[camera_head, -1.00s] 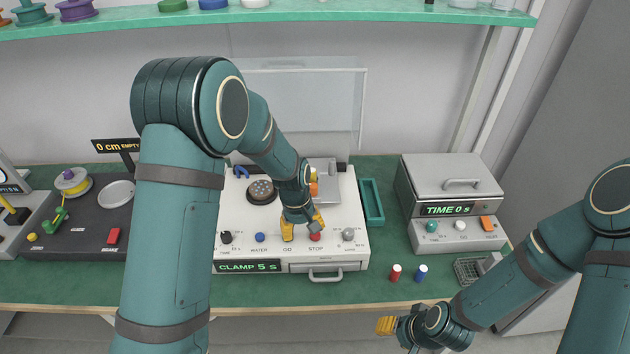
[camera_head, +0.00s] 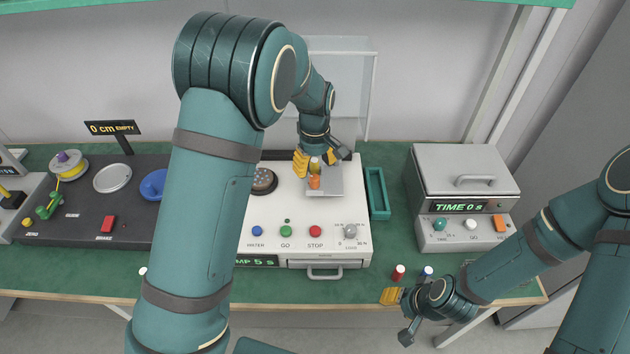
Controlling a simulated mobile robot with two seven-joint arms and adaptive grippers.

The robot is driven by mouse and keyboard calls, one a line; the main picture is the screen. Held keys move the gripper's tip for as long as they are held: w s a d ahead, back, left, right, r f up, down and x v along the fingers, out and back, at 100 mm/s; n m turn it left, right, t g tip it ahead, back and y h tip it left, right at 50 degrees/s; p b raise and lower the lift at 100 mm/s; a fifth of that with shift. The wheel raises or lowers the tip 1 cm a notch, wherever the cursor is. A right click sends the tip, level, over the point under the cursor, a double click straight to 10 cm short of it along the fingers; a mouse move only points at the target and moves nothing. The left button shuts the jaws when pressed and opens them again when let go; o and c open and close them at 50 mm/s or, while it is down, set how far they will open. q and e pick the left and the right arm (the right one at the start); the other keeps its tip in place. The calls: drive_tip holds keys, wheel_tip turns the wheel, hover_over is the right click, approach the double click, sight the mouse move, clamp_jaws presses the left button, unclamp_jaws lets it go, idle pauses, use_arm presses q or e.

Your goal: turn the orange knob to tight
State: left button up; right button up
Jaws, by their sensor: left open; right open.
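The orange knob (camera_head: 314,182) stands on a grey metal block (camera_head: 328,184) at the back right of the white clamp machine (camera_head: 278,205). My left gripper (camera_head: 320,160) is open above and just behind the knob, with its yellow-padded finger on the left and a dark finger on the right. Part of the knob's top is hidden by the gripper, and I cannot tell whether they touch. My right gripper (camera_head: 397,318) is open and empty at the table's front edge.
The front panel has a blue button (camera_head: 257,230), a green button (camera_head: 285,231), a red STOP button (camera_head: 315,231) and a grey dial (camera_head: 350,231). A green tray (camera_head: 377,193) lies to the right, before the TIME box (camera_head: 465,180). My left arm hides the machine's left side.

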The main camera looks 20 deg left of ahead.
sight(315, 177)
use_arm(q)
wheel_tip(315, 177, down, 6)
idle(0.5)
